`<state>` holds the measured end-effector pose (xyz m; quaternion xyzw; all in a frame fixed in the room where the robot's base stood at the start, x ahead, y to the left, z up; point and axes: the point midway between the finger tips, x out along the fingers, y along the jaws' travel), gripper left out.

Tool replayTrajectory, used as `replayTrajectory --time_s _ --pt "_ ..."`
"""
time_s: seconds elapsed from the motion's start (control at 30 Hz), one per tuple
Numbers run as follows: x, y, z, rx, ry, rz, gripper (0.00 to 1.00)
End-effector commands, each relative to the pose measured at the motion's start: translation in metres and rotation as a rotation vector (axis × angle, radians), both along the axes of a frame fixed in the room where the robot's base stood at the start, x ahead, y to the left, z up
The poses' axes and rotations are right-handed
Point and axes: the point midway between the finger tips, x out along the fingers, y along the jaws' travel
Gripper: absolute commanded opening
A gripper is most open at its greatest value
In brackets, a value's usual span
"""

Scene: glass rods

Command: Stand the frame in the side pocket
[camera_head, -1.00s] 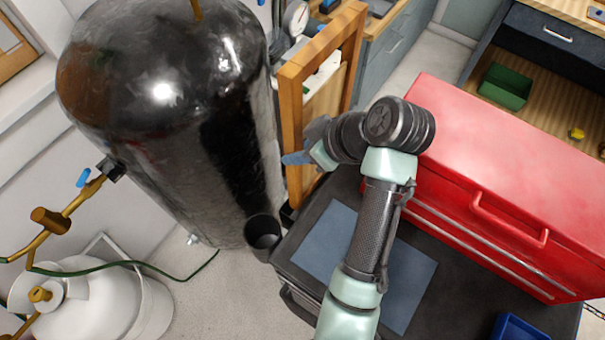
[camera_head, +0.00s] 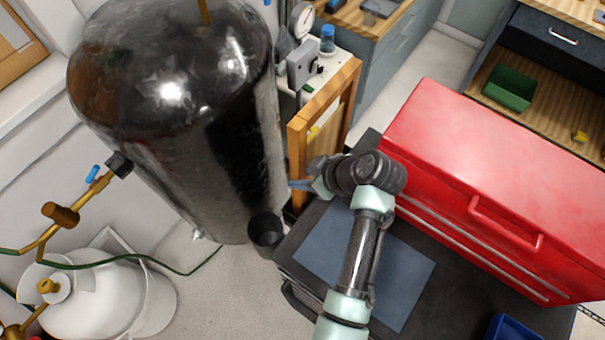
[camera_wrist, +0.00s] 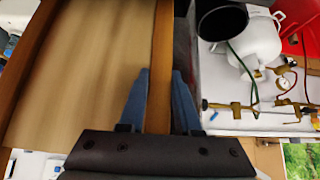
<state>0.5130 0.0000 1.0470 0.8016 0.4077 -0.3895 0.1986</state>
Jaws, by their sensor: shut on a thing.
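The wooden frame (camera_head: 297,158), with a pale panel inside, stands upright between the black tank and my arm, at the cart's far left side. My gripper (camera_head: 300,184) is shut on one of its side rails. In the wrist view the blue fingers (camera_wrist: 160,88) sit on either side of that rail (camera_wrist: 161,50), with the panel (camera_wrist: 80,75) to the left. The frame's lower end goes down beside the cart edge. The side pocket is mostly hidden there, so I cannot tell whether the frame's foot is inside it.
A black cup (camera_head: 266,230) hangs at the cart's left corner. The black tank (camera_head: 180,110) is close left of the frame. A red toolbox (camera_head: 490,170) stands on the cart, right of my arm. A grey-blue mat (camera_head: 400,285) lies under the arm.

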Motion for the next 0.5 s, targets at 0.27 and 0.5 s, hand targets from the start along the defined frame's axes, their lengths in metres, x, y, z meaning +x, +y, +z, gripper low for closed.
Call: replayTrajectory --time_s 0.27,0.5 --pt "0.0001 0.0 -0.0012 0.0 0.0 0.0 0.62" --pt "0.0002 0.0 -0.0002 0.0 0.0 0.0 0.62"
